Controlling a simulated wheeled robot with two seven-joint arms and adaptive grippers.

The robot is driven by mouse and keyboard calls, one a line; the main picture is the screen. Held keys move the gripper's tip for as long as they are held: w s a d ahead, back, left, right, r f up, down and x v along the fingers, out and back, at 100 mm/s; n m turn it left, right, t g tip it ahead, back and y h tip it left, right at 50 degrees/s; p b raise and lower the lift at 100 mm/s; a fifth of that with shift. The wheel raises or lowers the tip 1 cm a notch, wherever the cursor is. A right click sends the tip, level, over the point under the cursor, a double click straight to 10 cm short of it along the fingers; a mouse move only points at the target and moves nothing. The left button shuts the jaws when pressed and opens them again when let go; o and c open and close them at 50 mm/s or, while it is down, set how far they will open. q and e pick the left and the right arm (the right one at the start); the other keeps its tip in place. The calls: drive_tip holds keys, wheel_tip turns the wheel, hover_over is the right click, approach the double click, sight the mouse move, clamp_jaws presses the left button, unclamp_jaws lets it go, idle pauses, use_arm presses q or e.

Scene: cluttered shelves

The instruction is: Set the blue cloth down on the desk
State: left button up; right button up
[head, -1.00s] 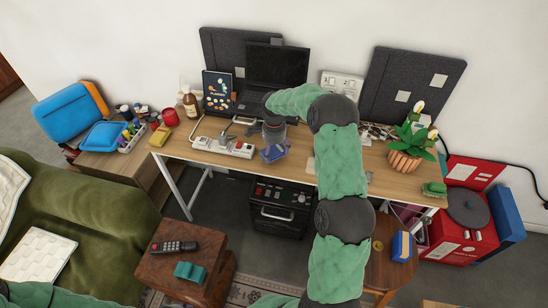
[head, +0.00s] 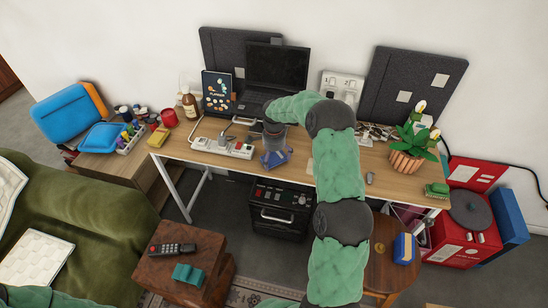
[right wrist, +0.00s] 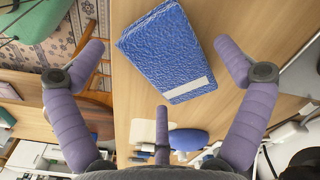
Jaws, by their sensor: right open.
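The blue cloth (right wrist: 172,50) shows in the right wrist view as a folded, textured blue block with a pale strip along one edge. It appears to lie on the wooden desk (right wrist: 135,100). My right gripper (head: 275,155) is over the front part of the desk in the head view. Its purple fingers are spread wide on both sides of the cloth in the wrist view, with gaps between them and it. In the head view the gripper mostly hides the cloth. My left gripper is out of view; only green sleeve shows at the bottom left.
A white power strip (head: 222,147) lies left of the gripper. A laptop (head: 277,68) and a planner (head: 217,92) stand behind it. A potted plant (head: 407,160) and a green brush (head: 437,190) are at the desk's right end. Some bare desk shows left of the plant.

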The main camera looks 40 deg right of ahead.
sight(274, 159)
wheel_tip(274, 159, up, 12)
drive_tip(key=p, duration=0.4)
drive_tip(key=s+a+f+n+y, duration=0.2)
drive_tip(key=s+a+f+n, duration=0.25)
drive_tip(key=a+f, duration=0.65)
drive_tip(key=s+a+f+n+y, duration=0.1)
drive_tip(key=s+a+f+n, duration=0.3)
drive_tip(key=a+f, duration=0.65)
drive_tip(key=s+a+f+n+y, duration=0.1)
drive_tip(key=s+a+f+n, duration=0.2)
drive_tip(key=s+a+n, duration=0.5)
drive_tip(key=s+a, duration=0.5)
drive_tip(key=s, duration=0.5)
drive_tip(key=shift+a, duration=0.35)
